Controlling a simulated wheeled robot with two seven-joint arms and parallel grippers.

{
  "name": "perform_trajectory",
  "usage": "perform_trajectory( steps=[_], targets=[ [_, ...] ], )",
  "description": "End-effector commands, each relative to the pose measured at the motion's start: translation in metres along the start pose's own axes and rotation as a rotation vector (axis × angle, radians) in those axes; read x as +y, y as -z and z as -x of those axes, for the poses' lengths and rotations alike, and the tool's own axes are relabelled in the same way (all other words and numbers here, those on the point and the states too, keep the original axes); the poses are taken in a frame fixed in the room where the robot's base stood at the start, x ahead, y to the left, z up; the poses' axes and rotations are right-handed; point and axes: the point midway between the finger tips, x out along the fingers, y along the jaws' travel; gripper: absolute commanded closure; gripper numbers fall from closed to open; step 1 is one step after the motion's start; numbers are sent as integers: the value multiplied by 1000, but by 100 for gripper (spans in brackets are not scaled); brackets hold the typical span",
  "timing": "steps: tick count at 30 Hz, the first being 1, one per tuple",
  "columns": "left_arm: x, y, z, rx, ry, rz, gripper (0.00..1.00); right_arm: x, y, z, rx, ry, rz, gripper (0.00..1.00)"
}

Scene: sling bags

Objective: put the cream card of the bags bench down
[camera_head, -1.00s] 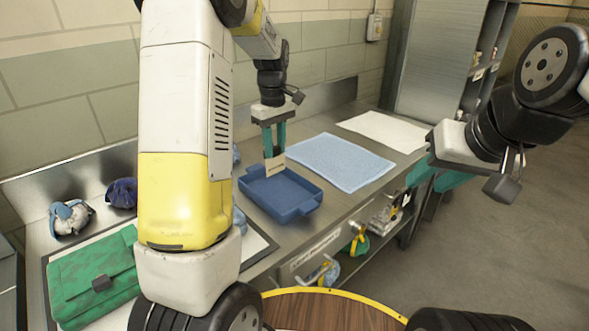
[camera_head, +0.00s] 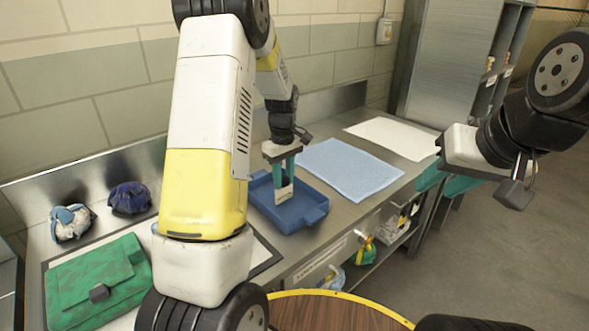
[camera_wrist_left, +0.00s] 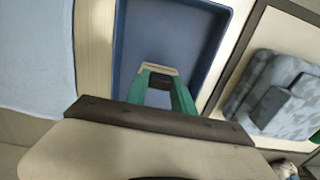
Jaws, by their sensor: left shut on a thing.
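The cream card (camera_head: 284,194) is small and pale. It is held upright at the tips of my left gripper (camera_head: 286,178), whose teal fingers are shut on it. The card's lower part is over the blue tray (camera_head: 314,214), inside its outline; whether it touches the tray floor I cannot tell. In the left wrist view the card (camera_wrist_left: 158,67) is a thin edge between the fingertips, with the tray (camera_wrist_left: 206,48) around it. My right gripper (camera_head: 434,176) has teal fingers, off to the right over the floor; its opening is not clear.
A light blue towel (camera_head: 347,168) lies right of the tray, with a white sheet (camera_head: 394,137) beyond. A green bag (camera_head: 98,280) lies on a framed mat at left. Two crumpled cloth items, one light blue and white (camera_head: 71,222), one navy (camera_head: 129,198), sit against the back.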

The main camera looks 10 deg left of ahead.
Motion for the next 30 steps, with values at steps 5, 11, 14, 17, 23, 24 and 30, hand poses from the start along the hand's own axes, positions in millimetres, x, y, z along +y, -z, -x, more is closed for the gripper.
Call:
perform_trajectory(
  steps=[5, 11, 14, 17, 23, 24, 30],
  targets=[
    [0, 0, 0, 0, 0, 0, 100, 0, 0, 0, 0, 0, 0, 64],
    [0, 0, -2, 0, 0, 0, 53, 0, 0, 0, 0, 0, 0, 64],
    [0, 0, -2, 0, 1, 0, 48, 0, 0, 0, 0, 0, 0, 64],
    [0, 0, -2, 0, 1, 0, 48, 0, 0, 0, 0, 0, 0, 64],
    [0, 0, 5, 1, -2, 0, 48, 0, 0, 0, 0, 0, 0, 64],
    [1, 0, 10, 2, -2, 0, 48, 0, 0, 0, 0, 0, 0, 64],
    [1, 1, 50, 4, -5, -1, 48, 0, 0, 0, 0, 0, 0, 64]
  ],
)
